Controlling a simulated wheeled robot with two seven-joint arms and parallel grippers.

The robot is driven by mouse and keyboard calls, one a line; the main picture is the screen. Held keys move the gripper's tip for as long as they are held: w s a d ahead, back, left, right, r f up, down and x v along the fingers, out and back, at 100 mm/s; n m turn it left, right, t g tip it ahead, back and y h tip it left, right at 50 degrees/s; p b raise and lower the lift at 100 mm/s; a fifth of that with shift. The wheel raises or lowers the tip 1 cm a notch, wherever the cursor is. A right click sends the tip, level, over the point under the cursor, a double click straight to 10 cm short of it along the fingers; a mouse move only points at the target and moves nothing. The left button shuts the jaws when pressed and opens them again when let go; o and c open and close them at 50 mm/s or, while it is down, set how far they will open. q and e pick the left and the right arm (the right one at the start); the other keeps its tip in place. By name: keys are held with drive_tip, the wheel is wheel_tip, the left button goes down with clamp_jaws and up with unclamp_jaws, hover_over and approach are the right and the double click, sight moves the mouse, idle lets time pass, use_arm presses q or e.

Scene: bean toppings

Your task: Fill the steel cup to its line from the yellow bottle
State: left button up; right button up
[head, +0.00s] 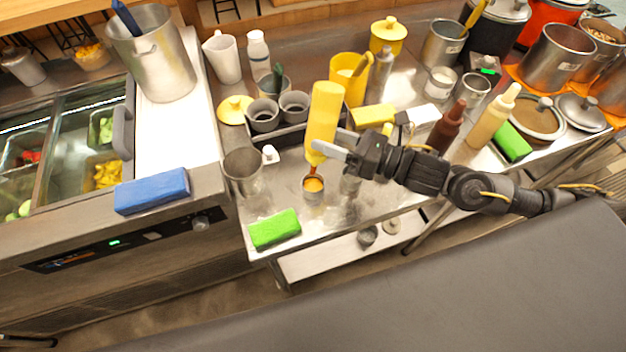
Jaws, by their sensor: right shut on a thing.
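The yellow bottle (324,112) is upside down, slightly tilted, with its narrow end pointing down. My right gripper (334,145) is shut on it near its lower end. The steel cup (313,197) stands on the metal counter just below the bottle's mouth. Orange-brown sauce shows inside the cup, and a thin dark streak shows between the mouth and the cup. The cup's line cannot be made out at this size. My left gripper is not in view.
A green sponge (274,229) lies at the counter's front edge. An empty-looking steel cup (243,171) stands left of the filled one. A dark caddy (290,133) with grey cups is behind. A brown bottle (447,127) and a cream bottle (494,117) stand right, beyond my arm.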

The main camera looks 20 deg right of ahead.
drive_tip(key=shift+r+p, duration=0.95)
drive_tip(key=shift+r, duration=0.4)
drive_tip(key=shift+d+f, duration=0.1)
